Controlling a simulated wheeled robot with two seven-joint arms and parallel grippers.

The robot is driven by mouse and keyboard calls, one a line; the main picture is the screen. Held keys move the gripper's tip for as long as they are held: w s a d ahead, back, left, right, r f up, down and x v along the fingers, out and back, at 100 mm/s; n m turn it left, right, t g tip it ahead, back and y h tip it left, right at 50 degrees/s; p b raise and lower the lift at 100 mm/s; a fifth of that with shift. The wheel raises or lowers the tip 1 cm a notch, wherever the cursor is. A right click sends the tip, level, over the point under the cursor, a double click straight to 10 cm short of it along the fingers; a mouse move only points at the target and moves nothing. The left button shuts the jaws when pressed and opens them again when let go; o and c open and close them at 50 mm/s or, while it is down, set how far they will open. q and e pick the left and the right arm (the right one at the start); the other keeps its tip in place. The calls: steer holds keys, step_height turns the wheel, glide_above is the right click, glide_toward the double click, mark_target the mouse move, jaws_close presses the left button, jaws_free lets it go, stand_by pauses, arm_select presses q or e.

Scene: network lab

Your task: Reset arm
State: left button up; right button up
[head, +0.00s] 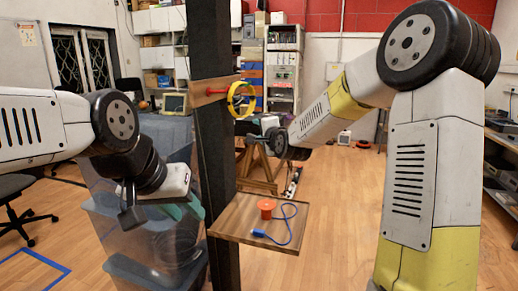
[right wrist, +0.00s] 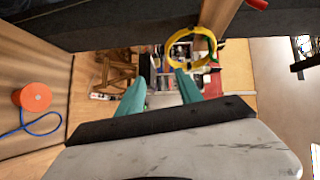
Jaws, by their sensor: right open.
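My left gripper (head: 186,207) hangs at the left in the head view, in front of clear plastic bins. Its teal fingers are partly hidden, so its opening cannot be told. My right arm reaches in from the right, and its gripper (head: 254,125) is close to the dark post, just below and right of a yellow cable coil (head: 231,101). In the right wrist view the teal fingers (right wrist: 159,91) are spread apart with nothing between them. The yellow coil (right wrist: 168,47) appears beyond the fingertips there, apart from them. It hangs on a red peg (head: 217,91).
A dark post (head: 209,150) stands mid-view, with a wooden board (head: 200,93) bearing the peg. A wooden shelf (head: 232,222) on the post holds an orange-red spool (head: 267,206) and a blue cable (head: 286,237). Clear bins (head: 130,230) stand left. Open floor lies right of the shelf.

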steer(key=s+d+f+n+g+h, duration=0.1)
steer(key=s+d+n+g, duration=0.2)
steer(key=s, duration=1)
steer(key=s+d+f+n+g+h, duration=0.1)
steer(key=s+d+n, duration=0.4)
steer(key=s, duration=0.8)
steer(key=s+d+f+n+g+h, duration=0.1)
steer(key=s+d+n+g, duration=0.4)
steer(key=s, duration=0.8)
steer(key=shift+d+f, duration=0.5)
steer(key=shift+f, duration=0.3)
steer(key=shift+c, duration=0.7)
